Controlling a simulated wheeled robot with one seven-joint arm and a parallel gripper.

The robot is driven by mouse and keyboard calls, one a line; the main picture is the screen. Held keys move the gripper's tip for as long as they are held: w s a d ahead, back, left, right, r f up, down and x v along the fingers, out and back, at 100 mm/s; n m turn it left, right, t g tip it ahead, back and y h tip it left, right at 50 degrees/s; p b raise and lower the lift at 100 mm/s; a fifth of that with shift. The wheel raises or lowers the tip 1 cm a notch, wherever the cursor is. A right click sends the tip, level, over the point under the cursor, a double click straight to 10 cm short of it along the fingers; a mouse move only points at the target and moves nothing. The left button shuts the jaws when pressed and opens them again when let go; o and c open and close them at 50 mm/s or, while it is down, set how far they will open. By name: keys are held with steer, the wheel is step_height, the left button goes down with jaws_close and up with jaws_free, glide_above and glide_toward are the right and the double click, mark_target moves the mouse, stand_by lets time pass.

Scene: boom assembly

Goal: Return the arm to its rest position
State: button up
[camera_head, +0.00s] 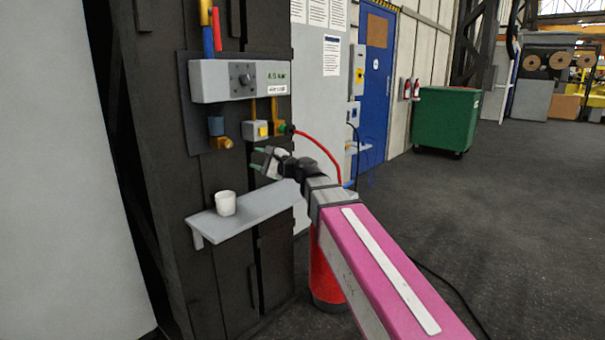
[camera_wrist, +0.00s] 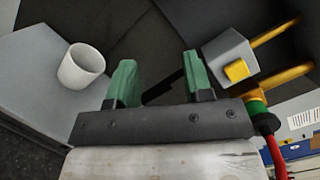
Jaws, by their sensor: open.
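My arm reaches out from the lower right in the head view, with a pink and grey link. My gripper (camera_head: 263,161) is at its end, in front of the dark column and above the grey shelf (camera_head: 257,208). In the wrist view the two green fingers of my gripper (camera_wrist: 158,82) stand apart with nothing between them. A white cup (camera_head: 225,203) stands upright on the shelf, below and left of the gripper. The cup also shows in the wrist view (camera_wrist: 81,66), left of the fingers and apart from them.
A grey box with a yellow button (camera_head: 257,131) and a red hose (camera_head: 322,148) are close to my gripper. A grey control panel (camera_head: 240,80) is above. A red cylinder (camera_head: 327,272) stands below my arm. Open floor lies right, before a green bin (camera_head: 446,120).

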steer(key=s+d+f+n+g+h, duration=0.1)
steer(key=s+d+f+n+h, duration=0.3)
steer(key=f, duration=0.6)
steer(key=d+f+n+g+h, duration=0.1)
steer(key=d+f+g+h, duration=0.1)
steer(key=d+f, duration=0.65)
steer(key=s+d+f+n+g+h, duration=0.1)
steer(key=d+f+n+h, duration=0.2)
steer(key=f, duration=0.8)
steer(key=s+d+f+n+g+h, duration=0.1)
steer(key=s+d+f+g+h, duration=0.1)
steer(key=s+d+f+h, duration=0.2)
steer(key=s+d+f+n+g+h, duration=0.2)
steer(key=s+d+f+h, duration=0.2)
steer(key=s+d+f, duration=0.3)
steer(key=d+f, duration=0.3)
steer(key=d, duration=0.4)
steer(key=shift+s+f, duration=0.2)
steer(key=shift+f, duration=0.05)
